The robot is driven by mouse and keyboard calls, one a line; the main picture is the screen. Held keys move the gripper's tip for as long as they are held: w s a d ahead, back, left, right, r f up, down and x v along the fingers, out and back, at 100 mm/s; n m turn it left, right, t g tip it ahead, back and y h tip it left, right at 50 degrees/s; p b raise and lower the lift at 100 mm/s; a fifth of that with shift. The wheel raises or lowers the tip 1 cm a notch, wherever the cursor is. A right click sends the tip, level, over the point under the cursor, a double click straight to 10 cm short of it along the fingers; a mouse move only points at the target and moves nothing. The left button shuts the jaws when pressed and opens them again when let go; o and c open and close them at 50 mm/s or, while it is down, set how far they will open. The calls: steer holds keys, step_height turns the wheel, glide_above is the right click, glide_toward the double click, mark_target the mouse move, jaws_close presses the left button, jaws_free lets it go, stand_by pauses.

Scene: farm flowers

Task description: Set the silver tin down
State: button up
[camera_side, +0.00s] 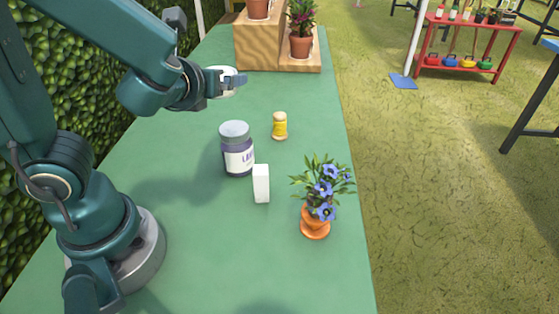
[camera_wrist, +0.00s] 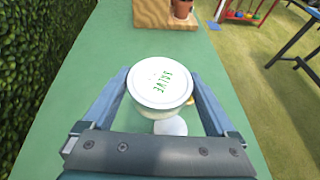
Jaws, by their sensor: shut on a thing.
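The silver tin (camera_wrist: 160,82) is round and low, with a pale lid that has green lettering reading SALVE. In the wrist view it sits between the two fingers of my gripper (camera_wrist: 160,92), which is shut on it. In the side view the tin (camera_side: 220,72) is partly hidden behind my gripper (camera_side: 228,86), over the far half of the green table. Its lid faces up and looks about level. I cannot tell whether its base touches the table.
On the green table (camera_side: 190,215) stand a purple-labelled jar (camera_side: 236,150), a yellow spool (camera_side: 279,126), a white box (camera_side: 261,184) and a potted blue flower (camera_side: 315,227). A wooden step stand (camera_side: 262,45) with potted plants is at the back. A hedge (camera_side: 120,95) runs along the left.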

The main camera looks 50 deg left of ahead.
steer(key=s+a+f+n+g+y, duration=0.3)
steer(key=s+a+f+n+g, duration=0.1)
steer(key=f+n, duration=0.1)
steer(key=g, duration=0.1)
glide_above(195, 167)
step_height(195, 167, down, 5)
steer(key=shift+n+y, duration=0.3)
steer(key=shift+y, duration=0.1)
steer(key=shift+f, duration=3.45)
steer(key=shift+f, duration=0.15)
steer(key=o, duration=1.1)
